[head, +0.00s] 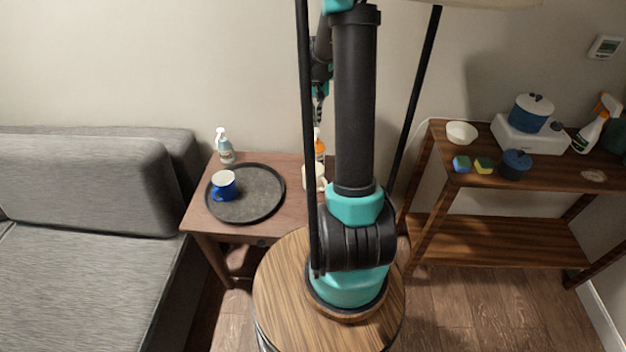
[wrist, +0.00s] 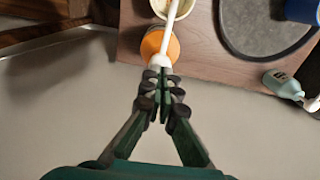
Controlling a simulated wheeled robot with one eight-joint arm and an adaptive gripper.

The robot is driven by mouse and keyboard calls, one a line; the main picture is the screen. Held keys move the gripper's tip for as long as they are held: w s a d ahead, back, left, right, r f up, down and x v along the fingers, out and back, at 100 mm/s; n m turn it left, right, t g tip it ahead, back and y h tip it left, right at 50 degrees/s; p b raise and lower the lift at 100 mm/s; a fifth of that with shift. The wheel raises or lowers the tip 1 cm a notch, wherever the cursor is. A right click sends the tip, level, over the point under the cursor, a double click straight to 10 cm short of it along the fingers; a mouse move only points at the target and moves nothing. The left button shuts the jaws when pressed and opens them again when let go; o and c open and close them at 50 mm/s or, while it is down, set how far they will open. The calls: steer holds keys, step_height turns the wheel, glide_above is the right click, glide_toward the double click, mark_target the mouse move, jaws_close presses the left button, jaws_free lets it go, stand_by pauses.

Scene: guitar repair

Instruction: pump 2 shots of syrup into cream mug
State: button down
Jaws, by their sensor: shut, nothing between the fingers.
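The syrup bottle (head: 320,150) is orange with a white pump and stands on the small wooden table, partly hidden by my arm. The cream mug (head: 309,178) stands in front of it, also partly hidden. In the wrist view the orange bottle (wrist: 161,44) shows from above, and its white spout (wrist: 172,22) reaches over the cream mug (wrist: 188,14). My gripper (wrist: 160,78) is shut and empty, with its fingertips right by the white pump head. I cannot tell whether they touch it. In the head view my gripper (head: 319,92) is above the bottle.
A dark round tray (head: 262,198) holds a blue mug (head: 223,186) on the table's left. A pale pump bottle (head: 224,147) stands behind the tray. The wall is close behind the table. A grey sofa (head: 85,200) is left, a wooden shelf (head: 480,245) right.

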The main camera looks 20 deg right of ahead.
stand_by(0.4)
steer(key=shift+r, duration=3)
steer(key=s+a+f+n+t, duration=0.1)
steer(key=s+a, duration=0.2)
steer(key=s, duration=0.5)
steer(key=s+a+f+n+t, duration=0.1)
steer(key=s+a, duration=0.3)
steer(key=s, duration=0.5)
steer(key=s+a+f+n+t, duration=0.2)
steer(key=s+a+f, duration=0.1)
steer(key=s, duration=0.5)
steer(key=shift+s+a+n, duration=0.3)
steer(key=shift+a, duration=0.25)
steer(key=shift+f, duration=0.1)
